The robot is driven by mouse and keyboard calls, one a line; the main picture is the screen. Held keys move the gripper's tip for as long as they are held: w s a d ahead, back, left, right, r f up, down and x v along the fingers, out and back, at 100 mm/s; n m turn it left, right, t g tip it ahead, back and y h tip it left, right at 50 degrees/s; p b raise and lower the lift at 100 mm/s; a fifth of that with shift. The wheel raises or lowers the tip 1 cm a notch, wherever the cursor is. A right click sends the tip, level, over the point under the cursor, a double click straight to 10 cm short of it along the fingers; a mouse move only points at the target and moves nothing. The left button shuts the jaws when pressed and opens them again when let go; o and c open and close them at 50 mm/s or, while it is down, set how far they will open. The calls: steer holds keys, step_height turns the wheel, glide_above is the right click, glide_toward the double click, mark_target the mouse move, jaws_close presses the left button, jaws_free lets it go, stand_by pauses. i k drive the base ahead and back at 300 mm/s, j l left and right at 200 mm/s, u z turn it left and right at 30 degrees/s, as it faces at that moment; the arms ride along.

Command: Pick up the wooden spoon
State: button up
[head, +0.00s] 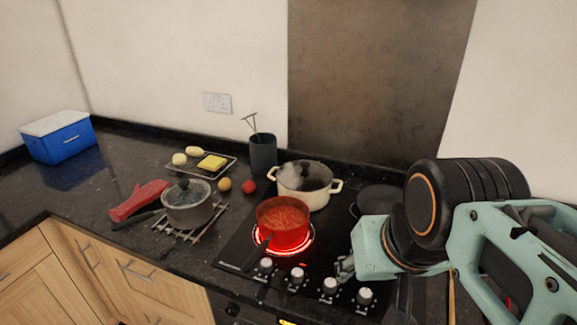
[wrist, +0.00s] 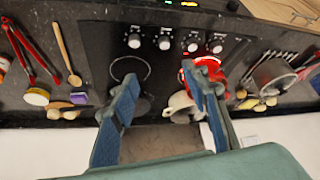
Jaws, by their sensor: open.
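The wooden spoon (wrist: 66,52) lies on the dark counter at the left of the wrist view, beside the hob. In the head view only a thin strip of what looks like its handle (head: 451,297) shows behind my arm. My gripper (wrist: 160,80) is open and empty, with its two blue fingers above the hob and apart from the spoon. In the head view my gripper (head: 345,268) is partly hidden by my wrist, over the right side of the hob.
Red tongs (wrist: 22,48) lie next to the spoon. A red saucepan (head: 284,228) sits on a glowing ring, with a lidded cream pot (head: 303,188) behind it. A lidded grey pan (head: 187,209) stands on a rack to the left. A utensil pot (head: 263,153) stands behind.

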mark_target(452, 305)
steer(key=u, duration=0.4)
steer(key=z, duration=1.6)
steer(key=i+l+z, duration=0.1)
steer(key=z, duration=0.15)
steer(key=i+l+z, duration=0.1)
steer(key=l+z, duration=0.15)
steer(key=i+l+z, duration=0.1)
steer(key=l+z, duration=0.15)
steer(key=l, duration=0.35)
steer(key=j+u, duration=0.1)
steer(key=j, duration=0.35)
